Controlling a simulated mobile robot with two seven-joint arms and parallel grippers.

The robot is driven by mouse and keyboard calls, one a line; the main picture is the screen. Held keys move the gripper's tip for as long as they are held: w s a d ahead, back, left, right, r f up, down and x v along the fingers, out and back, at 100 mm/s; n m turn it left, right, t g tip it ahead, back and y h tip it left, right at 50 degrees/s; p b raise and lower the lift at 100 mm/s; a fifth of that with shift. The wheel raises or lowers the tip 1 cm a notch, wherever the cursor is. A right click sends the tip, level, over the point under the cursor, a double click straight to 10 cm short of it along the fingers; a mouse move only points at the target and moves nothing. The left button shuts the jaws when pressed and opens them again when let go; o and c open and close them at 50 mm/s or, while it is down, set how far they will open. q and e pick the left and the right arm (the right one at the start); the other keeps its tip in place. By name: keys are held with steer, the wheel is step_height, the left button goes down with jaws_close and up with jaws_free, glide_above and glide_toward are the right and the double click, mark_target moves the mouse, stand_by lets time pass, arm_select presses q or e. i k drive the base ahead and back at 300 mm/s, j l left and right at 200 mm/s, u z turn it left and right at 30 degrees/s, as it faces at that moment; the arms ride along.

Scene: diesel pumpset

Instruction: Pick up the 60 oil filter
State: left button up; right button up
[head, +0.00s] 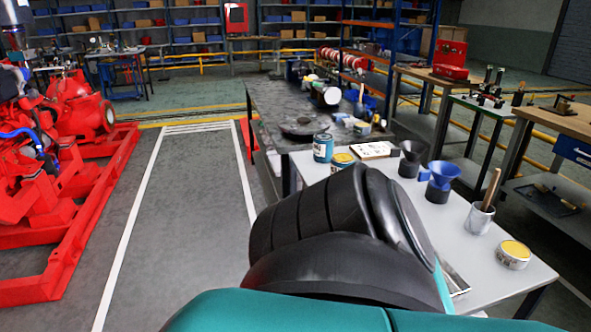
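I cannot pick out the 60 oil filter with certainty. A dark cylinder with a pale end face (326,95) lies on the far dark workbench (262,97); it is too small to read any marking. A blue can (322,148) stands at the far left corner of the near grey table (408,205). My own black and teal arm fills the lower middle and hides part of the near table. Neither of my grippers shows in the head view.
The near table also holds a yellow-topped tin (342,161), dark funnel (411,158), blue funnel (441,180), grey pot with a wooden handle (481,217) and yellow-lidded tin (513,254). A red pumpset frame (75,235) stands left. The floor aisle (185,200) between is clear.

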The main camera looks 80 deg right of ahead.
mark_target(339, 161)
steer(key=i+z, duration=1)
steer(key=i+l+z, duration=0.1)
steer(key=i+z, duration=0.6)
steer(key=i+j+z, duration=0.1)
steer(key=i+z, duration=0.15)
steer(key=z, duration=0.15)
steer(key=i+z, duration=0.45)
steer(key=i+j+z, duration=0.15)
steer(key=i+z, duration=0.35)
steer(key=i, duration=0.1)
